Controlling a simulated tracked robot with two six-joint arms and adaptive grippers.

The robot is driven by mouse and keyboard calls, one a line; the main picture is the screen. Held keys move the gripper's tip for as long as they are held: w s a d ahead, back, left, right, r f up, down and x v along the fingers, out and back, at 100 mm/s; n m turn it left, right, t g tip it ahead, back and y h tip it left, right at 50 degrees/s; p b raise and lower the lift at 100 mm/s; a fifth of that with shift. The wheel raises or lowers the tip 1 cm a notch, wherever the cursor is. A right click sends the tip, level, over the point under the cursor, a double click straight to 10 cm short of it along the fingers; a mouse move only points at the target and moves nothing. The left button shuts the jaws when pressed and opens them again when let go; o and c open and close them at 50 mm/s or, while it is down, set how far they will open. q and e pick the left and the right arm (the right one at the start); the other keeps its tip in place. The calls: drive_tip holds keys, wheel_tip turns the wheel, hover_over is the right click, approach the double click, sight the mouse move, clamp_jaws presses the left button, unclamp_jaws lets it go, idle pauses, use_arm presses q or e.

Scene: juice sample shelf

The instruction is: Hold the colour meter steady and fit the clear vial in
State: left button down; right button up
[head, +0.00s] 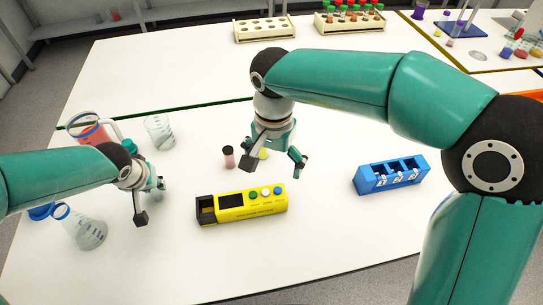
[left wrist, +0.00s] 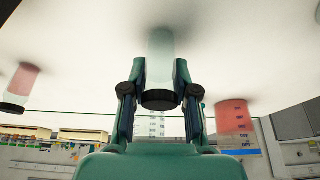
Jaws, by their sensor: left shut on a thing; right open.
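The yellow colour meter (head: 262,206) lies on the white table with a dark screen, three round buttons and a dark opening at its left end. My right gripper (head: 274,163) is open and empty, above the table just behind the meter, apart from it. My left gripper (head: 150,201) is left of the meter. In the left wrist view my left gripper (left wrist: 160,98) is shut on the clear vial (left wrist: 160,65), which has a black cap. The vial is hidden in the head view. I cannot tell whether its base touches the table.
A pink vial (head: 229,157) and a yellow vial (head: 263,154) stand behind the meter. A blue slotted rack (head: 391,181) is to the right. A flask (head: 88,233), a beaker (head: 159,133) and a red jug (head: 88,130) surround my left arm. The front middle table is clear.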

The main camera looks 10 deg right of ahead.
sight(273, 190)
use_arm(q)
drive_tip(key=shift+f, duration=0.55)
drive_tip(key=shift+s+f+b, duration=0.1)
drive_tip(key=shift+f+b, duration=0.3)
drive_tip(key=shift+d+f, duration=0.1)
drive_tip(key=shift+f, duration=0.15)
drive_tip(key=shift+m, duration=0.7)
drive_tip(key=d+r, duration=0.1)
drive_tip(key=r, duration=0.1)
drive_tip(key=d+r, duration=0.3)
drive_tip(key=r, duration=0.2)
drive_tip(key=shift+s+d+r, duration=0.1)
drive_tip(key=shift+d, duration=0.25)
use_arm(e)
drive_tip(key=shift+w+f, duration=0.2)
drive_tip(key=shift+f, duration=0.3)
drive_tip(key=shift+s, duration=0.1)
use_arm(q)
drive_tip(key=s+d+r+m+h, duration=0.1)
drive_tip(key=s+d+r+m, duration=0.2)
drive_tip(key=s+d+r, duration=0.4)
wheel_tip(273, 190, up, 4)
drive_tip(key=shift+d+r+h, duration=0.15)
drive_tip(key=shift+d+h, duration=0.25)
drive_tip(key=shift+d, duration=0.4)
use_arm(e)
wheel_tip(273, 190, down, 12)
drive_tip(key=shift+r, duration=0.1)
drive_tip(key=shift+c, duration=0.3)
